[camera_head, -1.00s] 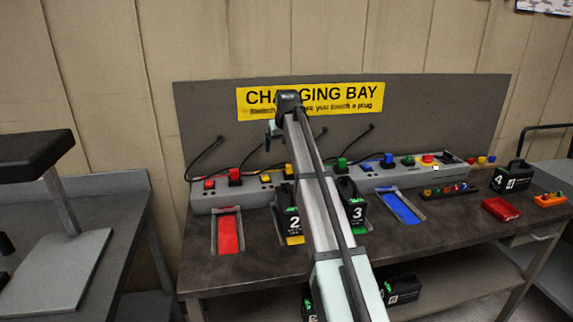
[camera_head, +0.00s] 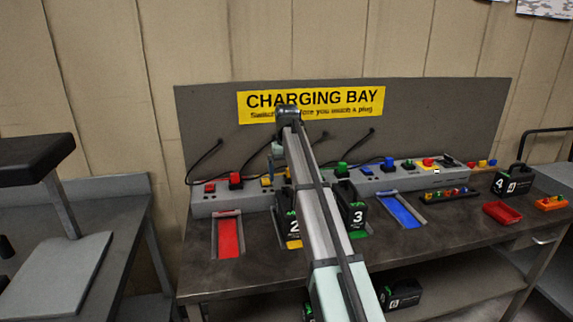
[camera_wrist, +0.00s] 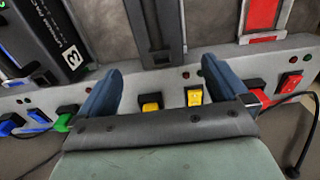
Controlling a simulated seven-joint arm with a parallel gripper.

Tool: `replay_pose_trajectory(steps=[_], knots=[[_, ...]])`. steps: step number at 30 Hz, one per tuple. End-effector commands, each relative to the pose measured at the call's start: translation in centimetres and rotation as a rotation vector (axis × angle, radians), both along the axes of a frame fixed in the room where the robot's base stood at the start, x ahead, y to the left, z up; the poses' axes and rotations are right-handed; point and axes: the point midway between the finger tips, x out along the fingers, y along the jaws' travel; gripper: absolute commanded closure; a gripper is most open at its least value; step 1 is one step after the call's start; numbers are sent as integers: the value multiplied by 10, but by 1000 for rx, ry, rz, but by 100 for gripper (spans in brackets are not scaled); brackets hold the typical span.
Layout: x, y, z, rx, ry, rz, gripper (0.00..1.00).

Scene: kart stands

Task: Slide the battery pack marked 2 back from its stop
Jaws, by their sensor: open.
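The battery pack marked 2 (camera_head: 290,222) stands upright in the yellow-floored bay (camera_head: 294,244) on the bench, partly hidden behind my arm. In the wrist view a dark shape at top centre, likely this pack (camera_wrist: 157,28), reaches close to the grey power strip (camera_wrist: 217,66). My gripper (camera_head: 277,158) hangs over the strip behind pack 2. In the wrist view my gripper (camera_wrist: 164,84) is open and empty, its two blue fingers spread either side of the yellow switch and plug. I cannot tell whether pack 2 touches its stop.
The pack marked 3 (camera_head: 351,210) stands close to the right of pack 2. The red bay (camera_head: 228,238) and blue bay (camera_head: 401,209) are empty. Plugs and black cables line the strip. Pack 4 (camera_head: 513,180) and a red tray (camera_head: 502,212) stand at right.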

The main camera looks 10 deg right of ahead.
Motion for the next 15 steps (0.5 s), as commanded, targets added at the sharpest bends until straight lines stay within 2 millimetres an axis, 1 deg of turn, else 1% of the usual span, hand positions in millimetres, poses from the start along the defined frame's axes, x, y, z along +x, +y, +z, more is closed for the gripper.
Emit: replay_pose_trajectory(steps=[1, 6, 12, 15], knots=[[-2, 0, -10, 0, 2, 0, 0], [-1, 0, -37, 0, 2, 0, 0], [-1, 0, -66, 0, 1, 0, 0], [0, 0, -78, 0, 0, 0, 0]])
